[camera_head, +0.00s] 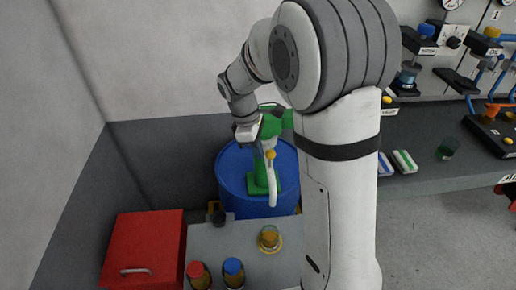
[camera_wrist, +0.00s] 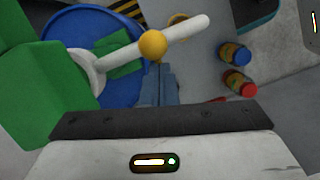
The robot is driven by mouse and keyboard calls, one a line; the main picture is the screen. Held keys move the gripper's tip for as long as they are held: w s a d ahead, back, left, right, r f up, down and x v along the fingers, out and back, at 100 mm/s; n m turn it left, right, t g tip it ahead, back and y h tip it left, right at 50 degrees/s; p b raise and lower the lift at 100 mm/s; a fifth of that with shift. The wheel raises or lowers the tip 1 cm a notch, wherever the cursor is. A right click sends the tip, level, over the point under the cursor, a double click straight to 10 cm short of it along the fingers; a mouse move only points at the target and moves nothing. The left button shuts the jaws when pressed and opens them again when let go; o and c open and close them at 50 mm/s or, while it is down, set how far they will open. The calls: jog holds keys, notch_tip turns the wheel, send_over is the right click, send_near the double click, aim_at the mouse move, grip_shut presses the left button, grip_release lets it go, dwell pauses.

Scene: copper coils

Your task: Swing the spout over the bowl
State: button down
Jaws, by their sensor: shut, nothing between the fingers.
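The white spout (camera_head: 273,188) sticks out from a green pump (camera_head: 262,176) on a blue barrel and carries a yellow ball (camera_head: 271,155). In the head view its free end points toward the bowl (camera_head: 269,240), a small amber-coloured one on the grey surface in front.
The blue barrel (camera_head: 233,180) stands behind the grey surface (camera_head: 215,244). Jars with a red lid (camera_head: 196,270) and a blue lid (camera_head: 233,267) stand left of the bowl. A red box (camera_head: 140,245) is further left. A cluttered bench (camera_head: 425,175) lies right.

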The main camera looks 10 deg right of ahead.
jog(key=w+a+r, duration=0.2)
jog(key=a+r, duration=0.4)
jog(key=r, duration=0.3)
jog(key=s+d+m+t+y, duration=0.1)
jog(key=s+d+m, duration=0.2)
jog(key=s, duration=0.4)
jog(key=s+d+m+t+y, duration=0.1)
jog(key=s+d+m, duration=0.2)
jog(key=s+m, duration=0.3)
jog(key=s+d+f+m+t, duration=0.1)
jog(key=s+d+m+t, duration=0.1)
jog(key=s, duration=0.6)
jog(key=d+m, duration=0.1)
jog(key=m, duration=0.1)
jog(key=shift+s+d+m+y+b, duration=0.2)
jog(key=shift+m+y+b, duration=0.1)
jog(key=shift+y, duration=0.1)
